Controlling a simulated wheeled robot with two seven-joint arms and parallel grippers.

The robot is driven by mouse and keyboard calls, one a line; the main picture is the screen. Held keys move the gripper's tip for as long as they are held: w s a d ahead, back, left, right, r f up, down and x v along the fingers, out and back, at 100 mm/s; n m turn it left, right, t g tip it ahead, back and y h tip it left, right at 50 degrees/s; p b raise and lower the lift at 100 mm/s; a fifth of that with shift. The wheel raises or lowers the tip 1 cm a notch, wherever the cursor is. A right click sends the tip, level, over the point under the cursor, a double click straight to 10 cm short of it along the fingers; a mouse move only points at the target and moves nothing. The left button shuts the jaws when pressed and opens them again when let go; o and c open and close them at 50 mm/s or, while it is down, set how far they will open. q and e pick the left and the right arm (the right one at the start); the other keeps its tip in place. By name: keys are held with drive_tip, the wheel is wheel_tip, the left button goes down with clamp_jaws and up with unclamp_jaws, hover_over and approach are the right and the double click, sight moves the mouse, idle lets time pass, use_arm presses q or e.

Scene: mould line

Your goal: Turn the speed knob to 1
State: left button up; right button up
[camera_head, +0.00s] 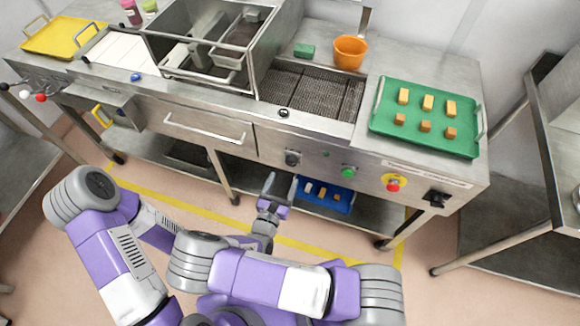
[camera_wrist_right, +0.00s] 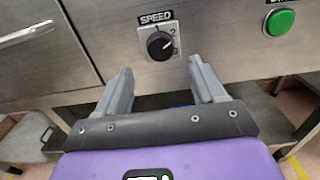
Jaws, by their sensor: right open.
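The speed knob (camera_head: 292,158) is on the front panel of the steel line in the head view. In the right wrist view it is a round black knob (camera_wrist_right: 160,45) on a pale plate marked SPEED, with a 2 readable at its right. A light mark on the knob appears to point right; its exact setting is hard to read. My right gripper (camera_head: 270,182) is open and empty, below and left of the knob in the head view. In the wrist view its fingers (camera_wrist_right: 160,70) are spread, with the knob between and beyond them, apparently untouched. My left gripper is not in view.
Right of the knob are a green START button (camera_head: 348,172), a red stop button (camera_head: 393,187) on yellow and a black switch (camera_head: 436,197). A drawer handle (camera_head: 205,130) juts out at the left. A blue tray (camera_head: 325,208) stands on the lower shelf.

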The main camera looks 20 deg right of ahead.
sight(290, 164)
drive_tip(key=b+x, duration=0.1)
drive_tip(key=x, duration=0.6)
drive_tip(key=shift+c, duration=0.3)
drive_tip(key=c, duration=1)
